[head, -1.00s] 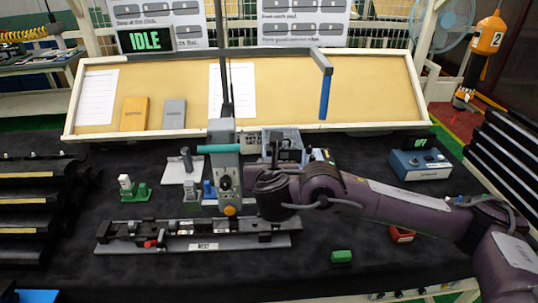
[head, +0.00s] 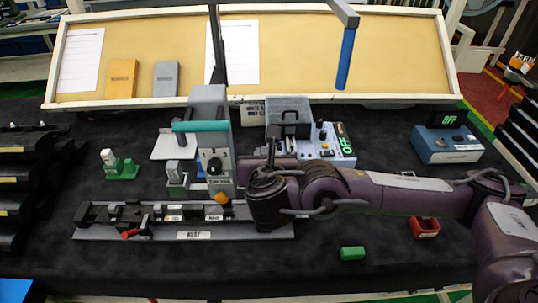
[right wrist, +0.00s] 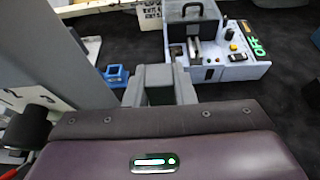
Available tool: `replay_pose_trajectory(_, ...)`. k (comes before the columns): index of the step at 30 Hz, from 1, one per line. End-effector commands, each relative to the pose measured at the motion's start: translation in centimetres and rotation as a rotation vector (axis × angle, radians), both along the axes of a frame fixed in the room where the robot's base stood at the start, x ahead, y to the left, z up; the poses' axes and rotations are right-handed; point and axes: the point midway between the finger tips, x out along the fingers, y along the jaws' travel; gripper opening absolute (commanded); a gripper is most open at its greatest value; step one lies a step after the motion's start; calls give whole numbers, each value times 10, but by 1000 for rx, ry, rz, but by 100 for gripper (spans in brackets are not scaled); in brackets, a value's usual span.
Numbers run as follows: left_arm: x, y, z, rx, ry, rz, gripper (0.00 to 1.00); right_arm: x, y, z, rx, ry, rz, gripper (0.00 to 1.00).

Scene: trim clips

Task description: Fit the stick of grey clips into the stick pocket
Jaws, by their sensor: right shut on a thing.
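My right gripper (head: 270,155) is at the right side of the grey upright press (head: 210,125), largely hidden by its own wrist. In the right wrist view its grey fingers (right wrist: 159,92) are closed around a grey piece, which I take to be the stick of grey clips; only a little of it shows. A blue-grey box with a black handle and buttons (head: 290,115) stands just beyond the gripper and also shows in the right wrist view (right wrist: 200,40). I cannot make out the stick pocket for certain. My left gripper is out of view.
A black rail fixture with a red lever (head: 130,233) lies in front of the press. A green holder (head: 122,170), a green block (head: 352,253), a red bin (head: 424,227) and a blue control box (head: 447,144) stand around.

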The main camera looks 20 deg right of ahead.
Motion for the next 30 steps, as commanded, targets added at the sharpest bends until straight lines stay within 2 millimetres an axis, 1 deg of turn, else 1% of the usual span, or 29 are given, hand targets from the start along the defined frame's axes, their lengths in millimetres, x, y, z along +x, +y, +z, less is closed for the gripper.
replay_pose_trajectory(1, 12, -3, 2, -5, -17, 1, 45, 1, -3, 0, -5, 1, -9, 0)
replay_pose_trajectory(3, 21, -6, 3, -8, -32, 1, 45, 2, -3, 0, -6, 2, -9, 0)
replay_pose_trajectory(4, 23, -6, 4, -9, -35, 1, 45, 2, -3, 0, -5, 2, -8, 0)
replay_pose_trajectory(5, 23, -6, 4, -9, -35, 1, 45, 2, -3, 0, -5, 2, -8, 24)
replay_pose_trajectory(9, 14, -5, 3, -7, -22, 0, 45, 2, -3, 0, -5, 2, -8, 42)
replay_pose_trajectory(10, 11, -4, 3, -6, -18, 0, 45, 2, -3, 0, -5, 2, -8, 45)
replay_pose_trajectory(14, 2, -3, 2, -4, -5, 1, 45, 2, -3, 0, -5, 2, -8, 45)
replay_pose_trajectory(20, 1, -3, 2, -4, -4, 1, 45, -2, -2, 1, -5, 1, -7, 45)
replay_pose_trajectory(23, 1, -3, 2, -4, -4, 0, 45, -12, 2, 5, -1, 2, -5, 45)
replay_pose_trajectory(26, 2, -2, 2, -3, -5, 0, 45, -28, 6, 12, -2, 4, -4, 45)
replay_pose_trajectory(30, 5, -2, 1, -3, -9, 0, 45, -56, 15, 24, 0, 2, -3, 45)
